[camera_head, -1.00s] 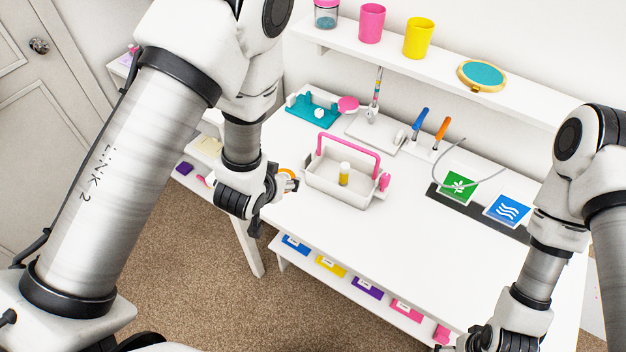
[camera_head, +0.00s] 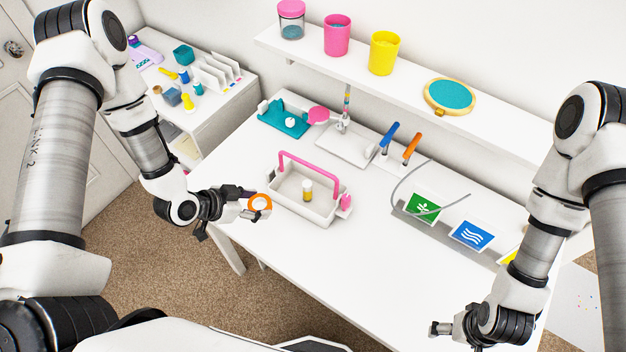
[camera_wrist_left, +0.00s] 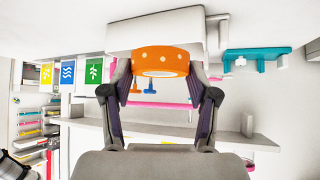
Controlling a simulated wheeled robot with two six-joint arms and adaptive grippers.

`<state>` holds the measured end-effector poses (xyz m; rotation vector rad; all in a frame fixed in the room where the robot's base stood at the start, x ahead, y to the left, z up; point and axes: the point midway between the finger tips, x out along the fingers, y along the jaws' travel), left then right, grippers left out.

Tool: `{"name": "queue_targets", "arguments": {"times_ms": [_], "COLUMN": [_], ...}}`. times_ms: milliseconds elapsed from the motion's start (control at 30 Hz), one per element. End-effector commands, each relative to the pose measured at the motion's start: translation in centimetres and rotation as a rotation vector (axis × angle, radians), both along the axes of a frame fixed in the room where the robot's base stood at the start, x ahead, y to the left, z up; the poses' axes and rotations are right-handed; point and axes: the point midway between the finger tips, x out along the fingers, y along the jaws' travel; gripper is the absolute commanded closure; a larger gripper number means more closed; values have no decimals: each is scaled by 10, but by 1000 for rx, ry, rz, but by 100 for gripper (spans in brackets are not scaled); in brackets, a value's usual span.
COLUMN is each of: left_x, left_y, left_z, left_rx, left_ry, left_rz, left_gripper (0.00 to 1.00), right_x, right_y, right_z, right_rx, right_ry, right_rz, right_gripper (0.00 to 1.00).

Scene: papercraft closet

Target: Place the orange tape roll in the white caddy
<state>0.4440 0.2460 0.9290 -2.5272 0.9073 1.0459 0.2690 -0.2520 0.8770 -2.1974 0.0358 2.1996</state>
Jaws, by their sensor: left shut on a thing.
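The orange tape roll (camera_head: 259,202) is held in my left gripper (camera_head: 247,203), just left of the white caddy. In the left wrist view the roll (camera_wrist_left: 160,56) shows white dots and sits between the two fingers. The white caddy (camera_head: 321,214) stands on the table and has a pink handle arched over it. A small yellow bottle with a white cap (camera_head: 307,190) stands in it. The roll is outside the caddy. My right gripper (camera_head: 437,328) is low at the right, over the table's front part; its finger opening is unclear.
A pink spool-like piece (camera_head: 345,203) is at the caddy's right end. Behind are a teal tray (camera_head: 284,118), a white tray (camera_head: 347,146) and two upright tools (camera_head: 410,147). Cards (camera_head: 471,236) stand at the right. The table's front middle is clear.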

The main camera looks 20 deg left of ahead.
Motion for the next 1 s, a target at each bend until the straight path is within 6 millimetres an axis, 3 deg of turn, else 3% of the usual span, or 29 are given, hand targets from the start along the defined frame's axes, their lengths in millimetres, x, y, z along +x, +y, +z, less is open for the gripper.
{"name": "queue_targets", "arguments": {"times_ms": [33, 167, 300, 600, 700, 1000], "left_x": [14, 47, 73, 109, 113, 112], "left_y": [-12, -39, -60, -89, -92, -92], "left_z": [-9, -6, -2, -1, -10, -11], "left_rx": [6, 6, 4, 3, 0, 0], "left_ry": [-7, -7, -4, -3, 0, 0], "left_rz": [-12, -11, -4, -3, 3, 3], "left_gripper": [62, 62, 62, 62, 62, 62], "right_x": [-1, 0, 0, 0, 0, 0], "right_y": [0, 0, 0, 0, 0, 0], "right_z": [-17, -29, -30, -31, -38, -39], "right_rx": [0, 0, 0, 0, 0, 0], "right_ry": [1, 1, 0, 0, -1, 0], "right_rz": [0, 0, 0, 0, 0, 0], "right_gripper": [14, 14, 14, 14, 14, 14]}}
